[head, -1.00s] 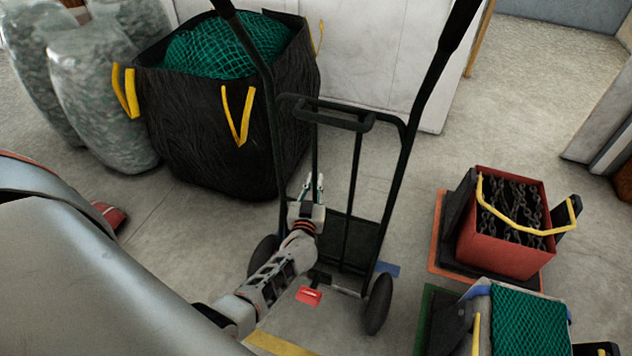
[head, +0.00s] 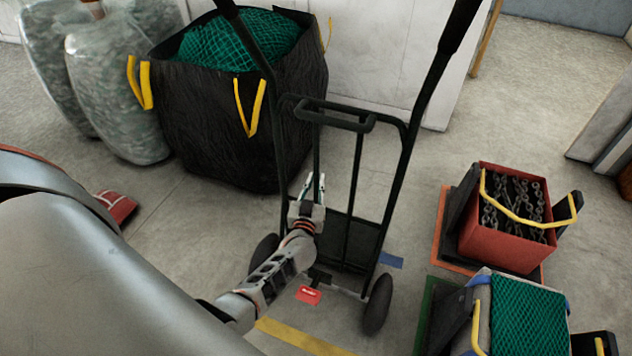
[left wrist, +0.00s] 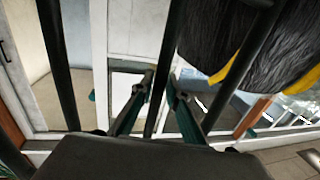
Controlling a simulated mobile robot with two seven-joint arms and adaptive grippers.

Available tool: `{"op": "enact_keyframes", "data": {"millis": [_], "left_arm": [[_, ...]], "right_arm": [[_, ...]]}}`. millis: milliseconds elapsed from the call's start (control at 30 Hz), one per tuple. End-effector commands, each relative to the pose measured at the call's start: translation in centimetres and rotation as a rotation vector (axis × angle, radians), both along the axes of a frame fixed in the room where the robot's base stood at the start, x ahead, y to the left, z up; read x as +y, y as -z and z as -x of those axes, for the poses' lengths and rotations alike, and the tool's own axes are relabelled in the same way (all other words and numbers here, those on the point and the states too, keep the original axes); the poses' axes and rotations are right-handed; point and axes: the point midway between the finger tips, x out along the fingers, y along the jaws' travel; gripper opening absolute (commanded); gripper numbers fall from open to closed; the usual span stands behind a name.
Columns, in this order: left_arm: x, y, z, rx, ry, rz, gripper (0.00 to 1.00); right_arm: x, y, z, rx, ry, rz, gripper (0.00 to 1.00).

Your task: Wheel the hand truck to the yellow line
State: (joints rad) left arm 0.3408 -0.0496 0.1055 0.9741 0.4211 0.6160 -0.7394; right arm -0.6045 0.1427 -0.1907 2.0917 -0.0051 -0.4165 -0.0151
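The hand truck (head: 358,175) stands upright and leans its two dark handles toward me. Its wheels and low plate are on the floor. My left gripper (head: 315,185) is at its left inner upright. In the left wrist view, the two fingertips (left wrist: 160,82) are on either side of a thin black bar of the truck, closed in on it. A yellow line (head: 303,338) is on the floor in front of the left wheel, at the bottom of the head view. My right gripper is not in view.
A black bag (head: 225,135) of green net stands behind the truck at left, beside clear wrapped sacks (head: 115,95). At right are a red crate of chain (head: 505,240) and a crate with green net (head: 528,318). Blue tape (head: 391,262) lies by the right wheel.

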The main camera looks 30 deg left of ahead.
Motion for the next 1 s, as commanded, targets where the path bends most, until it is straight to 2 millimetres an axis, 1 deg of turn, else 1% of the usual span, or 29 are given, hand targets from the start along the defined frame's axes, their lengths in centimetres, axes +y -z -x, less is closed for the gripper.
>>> {"op": "enact_keyframes", "data": {"millis": [367,500,567,667,800,1000], "left_arm": [[-0.1,0.0,0.0,0.000,0.001,0.000,0.31],[-0.4,0.0,0.8,0.000,0.001,0.000,0.31],[-0.7,0.1,1.5,0.001,0.001,0.000,0.31],[-1.3,0.2,3.1,0.002,0.000,0.002,0.31],[-2.3,0.2,5.9,0.002,-0.001,0.002,0.31],[-3.6,0.1,9.2,0.002,-0.001,0.001,0.31]], "right_arm": [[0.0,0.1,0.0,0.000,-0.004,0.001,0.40],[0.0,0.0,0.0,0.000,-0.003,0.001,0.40],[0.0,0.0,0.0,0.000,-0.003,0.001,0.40],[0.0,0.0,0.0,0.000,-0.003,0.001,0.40],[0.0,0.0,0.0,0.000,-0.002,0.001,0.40],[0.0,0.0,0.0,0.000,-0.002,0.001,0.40]]}}
